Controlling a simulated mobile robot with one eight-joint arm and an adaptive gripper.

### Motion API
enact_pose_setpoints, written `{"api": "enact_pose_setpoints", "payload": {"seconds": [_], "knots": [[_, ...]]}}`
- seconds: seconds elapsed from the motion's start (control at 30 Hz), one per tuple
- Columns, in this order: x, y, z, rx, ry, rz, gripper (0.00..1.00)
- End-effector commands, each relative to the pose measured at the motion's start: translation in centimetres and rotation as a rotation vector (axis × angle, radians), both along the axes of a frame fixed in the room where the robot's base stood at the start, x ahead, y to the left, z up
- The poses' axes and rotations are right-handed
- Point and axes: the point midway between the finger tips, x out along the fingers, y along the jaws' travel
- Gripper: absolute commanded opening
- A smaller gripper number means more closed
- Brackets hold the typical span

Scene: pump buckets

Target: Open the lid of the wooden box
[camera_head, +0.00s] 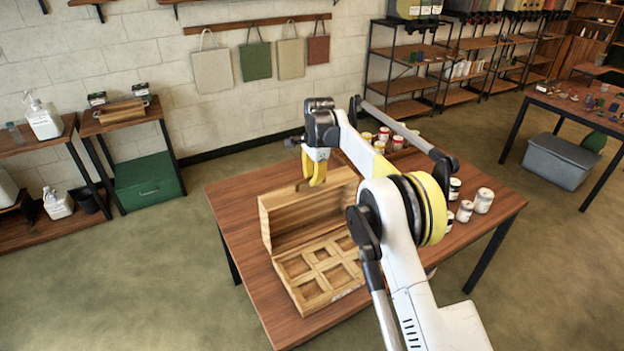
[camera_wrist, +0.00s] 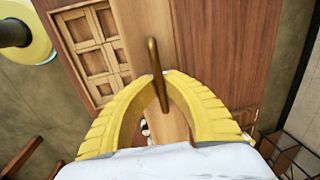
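The light wooden box (camera_head: 335,297) sits on the brown table with its compartmented inside in plain view. Its lid (camera_head: 310,218) stands up, roughly upright, at the back. My gripper (camera_head: 316,182) is at the lid's upper edge. In the wrist view, the yellow fingers of my gripper (camera_wrist: 158,76) come together around a thin brass handle (camera_wrist: 152,52), which runs between the tips. The lid (camera_wrist: 147,25) lies beyond it as a pale board. The compartments (camera_wrist: 95,45) show at upper left. Part of the lid is behind my arm in the head view.
The table (camera_head: 240,240) has several white jars (camera_head: 484,200) on its right side and more behind my arm. Shelves stand along the wall, with a green box (camera_head: 148,182) at left. A grey bin (camera_head: 562,160) is on the floor at right. The front-left floor is clear.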

Motion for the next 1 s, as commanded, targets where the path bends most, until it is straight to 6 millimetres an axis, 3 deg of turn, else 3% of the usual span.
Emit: {"api": "enact_pose_setpoints", "payload": {"seconds": [0.03, 0.1, 0.47, 0.57, 1.0], "knots": [[0.0, 0.1, 0.0, 0.001, 0.000, 0.001, 0.11], [0.0, 0.0, 0.0, 0.001, 0.000, 0.001, 0.32], [0.0, 0.0, 0.4, 0.000, 0.000, 0.000, 0.32], [-0.2, -0.1, 1.5, 0.000, 0.000, 0.000, 0.32], [-1.3, -0.8, 10.3, 0.000, 0.000, 0.000, 0.32]]}}
